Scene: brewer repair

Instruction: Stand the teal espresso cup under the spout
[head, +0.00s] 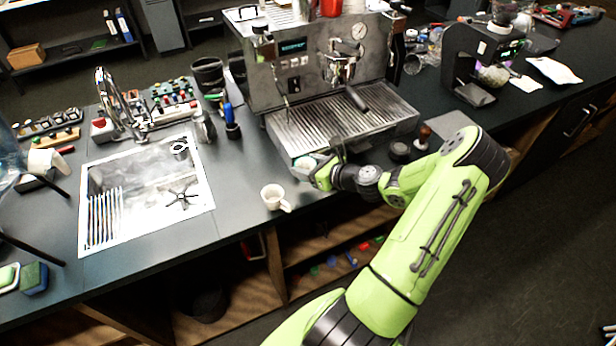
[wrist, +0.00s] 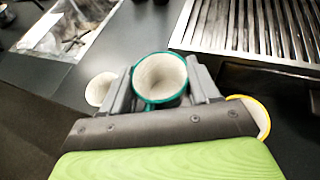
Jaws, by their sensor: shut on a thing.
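The teal espresso cup (wrist: 160,78), cream inside with a teal rim, is between the two fingers of my gripper (wrist: 163,85) in the wrist view, its mouth facing the camera. My gripper is shut on it. In the head view the cup (head: 304,162) is small and partly hidden by my gripper (head: 318,168), at the front left corner of the espresso machine. The steel espresso machine (head: 292,85) has its spout area (head: 343,72) above the slatted drip tray (head: 340,122). The tray also shows at the upper right of the wrist view (wrist: 255,30). The cup is outside the tray.
A white cup (head: 272,197) stands near the counter's front edge, left of my gripper. A yellow-rimmed cup (wrist: 262,116) shows partly behind my gripper in the wrist view. A portafilter handle (head: 357,98) juts over the tray. The sink (head: 145,190) is at left; a grinder (head: 470,65) stands right.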

